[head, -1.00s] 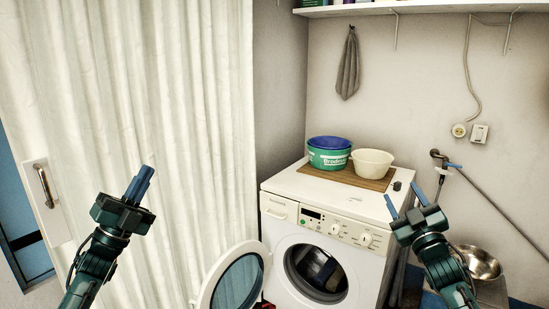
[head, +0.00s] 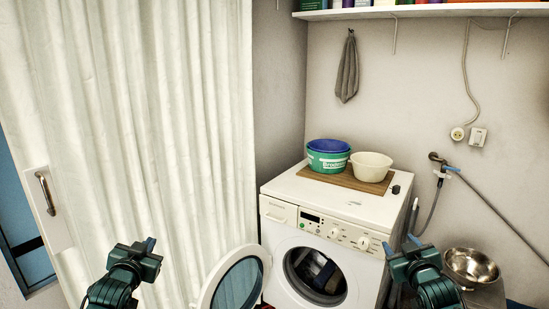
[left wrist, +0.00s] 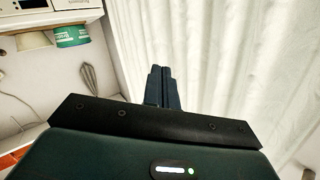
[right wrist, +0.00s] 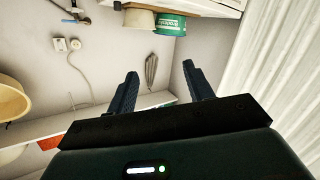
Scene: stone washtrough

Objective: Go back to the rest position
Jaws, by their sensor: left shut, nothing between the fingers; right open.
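My left gripper (head: 150,244) is low at the left of the head view, in front of the white curtain. Its two fingers lie together with nothing between them, as the left wrist view (left wrist: 160,86) shows. My right gripper (head: 400,246) is low at the right, in front of the washing machine's right side. Its fingers stand apart and empty in the right wrist view (right wrist: 160,85). Both grippers are apart from everything around them.
The washing machine (head: 280,228) has its round door (head: 238,284) swung open to the left, with dark cloth inside the drum. A green tub (head: 328,160) and a cream bowl (head: 371,166) stand on a wooden board on top. A metal bowl (head: 471,266) is at the right.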

